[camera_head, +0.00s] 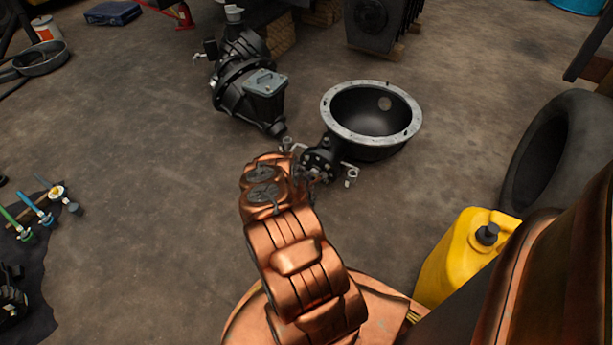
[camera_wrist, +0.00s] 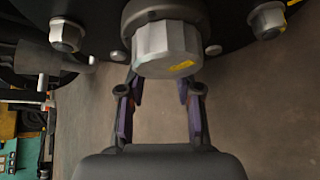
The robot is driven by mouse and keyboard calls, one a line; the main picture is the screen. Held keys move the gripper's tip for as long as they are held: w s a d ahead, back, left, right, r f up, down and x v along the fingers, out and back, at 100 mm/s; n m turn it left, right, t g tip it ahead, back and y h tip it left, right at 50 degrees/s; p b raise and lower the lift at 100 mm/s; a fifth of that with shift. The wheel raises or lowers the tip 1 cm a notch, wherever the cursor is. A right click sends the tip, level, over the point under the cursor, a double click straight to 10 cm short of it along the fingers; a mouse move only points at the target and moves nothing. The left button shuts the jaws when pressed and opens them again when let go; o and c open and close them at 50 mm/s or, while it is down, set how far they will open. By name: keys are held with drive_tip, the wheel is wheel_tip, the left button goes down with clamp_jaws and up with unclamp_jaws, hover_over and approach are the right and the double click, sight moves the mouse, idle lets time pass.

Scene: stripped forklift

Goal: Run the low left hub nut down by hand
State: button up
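In the wrist view a large grey hex nut (camera_wrist: 165,48) with a yellow mark sits on a dark round hub plate (camera_wrist: 225,22). Smaller hex nuts on threaded studs show at its left (camera_wrist: 66,36) and right (camera_wrist: 267,20). I cannot tell from this close view which one is the low left nut. My gripper (camera_wrist: 160,88) is open and empty, its two fingers apart just below the large nut. The tips look close to its lower edge, but contact is not clear.
The head view shows a black gearbox (camera_head: 237,85), a black bell-shaped housing (camera_head: 345,143), a yellow jerrycan (camera_head: 455,262) and a tyre (camera_head: 535,150). Hand tools (camera_head: 38,212) lie at the left. The floor between is clear. A grey rod-like part (camera_wrist: 42,62) juts in at the wrist view's left.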

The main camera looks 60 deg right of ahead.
drive_tip(key=shift+n+g+b, duration=0.3)
drive_tip(key=shift+n+g, duration=0.6)
drive_tip(key=shift+g, duration=0.1)
drive_tip(key=shift+f+n+g+y+b, duration=0.25)
drive_tip(key=shift+n+g+b, duration=0.2)
drive_tip(key=shift+b, duration=0.3)
drive_tip(key=shift+g+b, duration=0.35)
drive_tip(key=shift+b, duration=0.15)
drive_tip(key=shift+r, duration=0.2)
